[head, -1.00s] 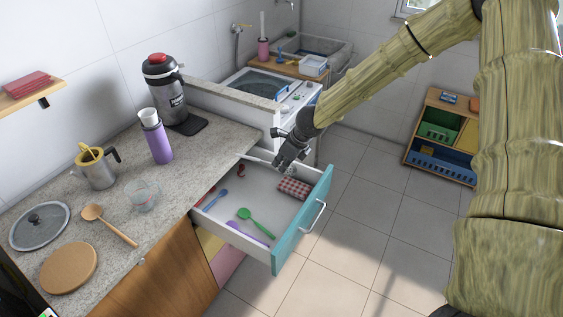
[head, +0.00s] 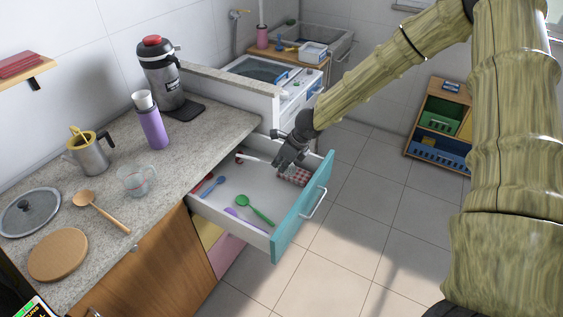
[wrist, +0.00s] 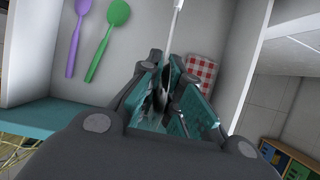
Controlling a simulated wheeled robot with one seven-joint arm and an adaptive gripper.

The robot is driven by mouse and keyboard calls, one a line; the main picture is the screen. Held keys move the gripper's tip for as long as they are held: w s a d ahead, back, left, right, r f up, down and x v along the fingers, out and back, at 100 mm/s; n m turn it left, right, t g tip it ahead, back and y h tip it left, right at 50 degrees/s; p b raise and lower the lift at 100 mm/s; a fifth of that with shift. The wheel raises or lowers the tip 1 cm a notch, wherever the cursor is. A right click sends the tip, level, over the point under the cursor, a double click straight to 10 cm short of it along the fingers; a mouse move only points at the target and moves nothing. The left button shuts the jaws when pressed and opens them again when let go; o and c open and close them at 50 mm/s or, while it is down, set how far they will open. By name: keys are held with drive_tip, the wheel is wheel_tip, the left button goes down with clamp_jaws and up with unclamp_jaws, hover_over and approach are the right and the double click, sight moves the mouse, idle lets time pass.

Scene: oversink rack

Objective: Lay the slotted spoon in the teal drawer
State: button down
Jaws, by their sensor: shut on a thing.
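The teal drawer (head: 290,233) stands pulled out below the counter, its white inside open to view. My gripper (head: 287,162) is over the drawer's far right part, near the red checked cloth. It is shut on a utensil with a pale, thin handle (head: 252,158), which I take for the slotted spoon. In the wrist view the handle (wrist: 177,22) runs up and away from my gripper (wrist: 172,78). The utensil's head is mostly hidden between the fingers, so its slots cannot be made out. I cannot tell whether it touches the drawer floor.
Inside the drawer lie a green spoon (head: 256,209), a purple utensil (head: 240,217), a blue spoon (head: 213,186) and a checked cloth (head: 295,177). The counter holds a wooden spoon (head: 100,210), a glass cup and a purple bottle (head: 151,125). The drawer's middle has bare floor.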

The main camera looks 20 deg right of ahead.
drive_tip(key=shift+f+b, duration=2.75)
drive_tip(key=shift+f, duration=1.2)
drive_tip(key=c, duration=1.5)
unclamp_jaws()
drive_tip(key=shift+c, duration=0.2)
wheel_tip(320, 180, up, 16)
drive_tip(key=p, duration=1.1)
drive_tip(key=shift+f, duration=0.35)
